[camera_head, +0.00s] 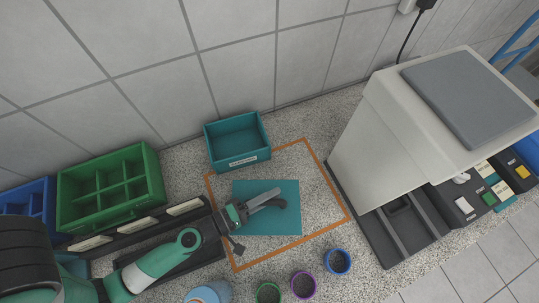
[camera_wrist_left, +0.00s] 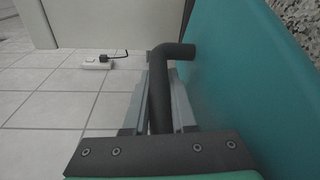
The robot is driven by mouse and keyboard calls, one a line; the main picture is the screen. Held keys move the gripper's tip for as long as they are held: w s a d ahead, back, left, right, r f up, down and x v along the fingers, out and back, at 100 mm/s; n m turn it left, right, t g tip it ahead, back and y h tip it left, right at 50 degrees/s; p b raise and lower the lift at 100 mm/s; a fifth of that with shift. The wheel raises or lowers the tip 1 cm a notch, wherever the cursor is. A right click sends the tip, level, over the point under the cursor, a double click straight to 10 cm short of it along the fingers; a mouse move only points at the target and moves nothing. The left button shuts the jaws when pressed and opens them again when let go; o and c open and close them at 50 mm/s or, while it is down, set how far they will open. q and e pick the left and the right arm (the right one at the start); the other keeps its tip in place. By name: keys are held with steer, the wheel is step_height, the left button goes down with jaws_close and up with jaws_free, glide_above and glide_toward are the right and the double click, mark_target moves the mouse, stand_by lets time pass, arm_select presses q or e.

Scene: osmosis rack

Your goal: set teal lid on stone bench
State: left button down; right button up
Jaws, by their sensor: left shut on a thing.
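The teal lid (camera_head: 285,223) is a flat square panel over the speckled stone bench (camera_head: 325,200), inside an orange outline. It fills the right side of the left wrist view (camera_wrist_left: 235,80), with its dark bent handle (camera_wrist_left: 160,95) between my fingers. My left gripper (camera_head: 272,198) is shut on that handle, above the panel. I cannot tell whether the lid touches the bench or hangs just above it. An open teal box (camera_head: 237,160) stands behind the lid, by the wall. My right gripper is not in view.
A green divided crate (camera_head: 110,212) and a dark rack (camera_head: 165,225) stand to the left. A large white-grey machine (camera_head: 385,140) stands to the right. Blue (camera_head: 337,262), purple (camera_head: 303,285) and green (camera_head: 268,293) rings are in front. The orange outline (camera_head: 335,190) has bare bench right of the lid.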

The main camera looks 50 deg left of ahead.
mark_target(285, 192)
arm_select(q)
step_height(285, 192, down, 4)
steer(key=b, duration=0.3)
steer(key=shift+b, duration=0.4)
steer(key=shift+r, duration=0.3)
steer(key=shift+f, duration=0.25)
steer(key=c, duration=0.7)
jaws_free()
steer(key=shift+c, duration=0.2)
steer(key=shift+r, duration=0.1)
